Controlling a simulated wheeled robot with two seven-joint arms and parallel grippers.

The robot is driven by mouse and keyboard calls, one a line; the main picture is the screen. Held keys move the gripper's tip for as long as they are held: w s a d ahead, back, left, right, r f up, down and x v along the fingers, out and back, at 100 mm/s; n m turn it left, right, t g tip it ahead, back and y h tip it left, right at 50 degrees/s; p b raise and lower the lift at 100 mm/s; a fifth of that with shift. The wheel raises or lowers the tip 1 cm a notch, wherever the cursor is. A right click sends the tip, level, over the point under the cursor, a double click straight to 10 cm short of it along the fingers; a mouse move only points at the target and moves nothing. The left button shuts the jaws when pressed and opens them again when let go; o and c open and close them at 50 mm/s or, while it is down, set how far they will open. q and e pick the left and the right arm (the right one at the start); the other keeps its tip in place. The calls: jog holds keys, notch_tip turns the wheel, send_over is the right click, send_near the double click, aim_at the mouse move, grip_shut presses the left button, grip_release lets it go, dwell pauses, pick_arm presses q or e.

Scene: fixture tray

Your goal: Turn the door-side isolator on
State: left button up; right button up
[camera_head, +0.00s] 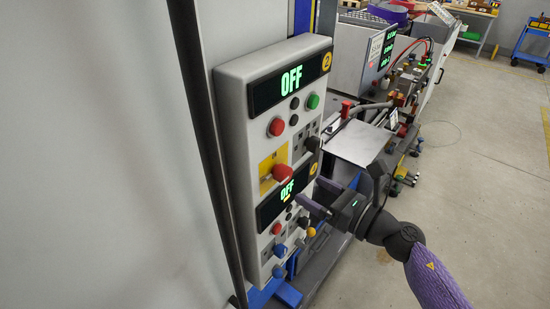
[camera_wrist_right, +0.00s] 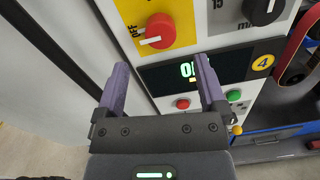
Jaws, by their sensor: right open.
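A grey control panel (camera_head: 236,125) stands upright with two dark displays. The upper display (camera_head: 290,78), by a yellow 2, reads OFF. The lower display (camera_head: 287,190), by a yellow 4, also reads OFF. A red rotary isolator knob (camera_head: 283,173) sits on a yellow plate between them. In the right wrist view this red knob (camera_wrist_right: 158,30) has its white mark pointing left towards the word OFF. My right gripper (camera_head: 314,197) is open and empty, its fingers towards the lower display. In its wrist view the gripper (camera_wrist_right: 162,64) is below the red knob, apart from it. My left gripper is out of view.
A red button (camera_head: 276,127) and green button (camera_head: 313,101) sit under the upper display. Blue knobs (camera_head: 279,251) and a yellow-orange knob (camera_head: 311,232) are low on the panel. A cluttered bench stands behind at right. The floor (camera_head: 480,180) at right is mostly clear.

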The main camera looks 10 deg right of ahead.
aim_at(288, 177)
jog(key=x, duration=0.7)
jog(key=shift+p, duration=0.3)
jog(key=shift+w+a, duration=0.15)
jog(key=shift+w, duration=0.1)
grip_shut()
